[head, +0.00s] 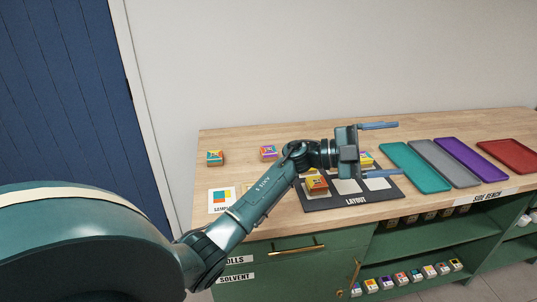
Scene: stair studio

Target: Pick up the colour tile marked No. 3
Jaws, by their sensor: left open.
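Several small, thick colour tiles are on the wooden bench top. A green-sided tile (215,158) lies at the left, and a purple-and-orange tile (268,153) lies right of it. An orange-and-yellow tile (317,184) is on the dark layout mat (338,202). Another tile (366,158) shows partly behind my gripper. The markings are too small to read, so I cannot tell which is No. 3. My left gripper (385,149) is open and empty above the mat, its fingers pointing right. Its arm hides part of the bench and mat. My right gripper is not in view.
Teal (414,167), grey (443,163), purple (470,159) and red (508,156) trays line the bench to the right. Small boxes sit on the green cabinet's shelves (440,240) below. A plain wall stands behind.

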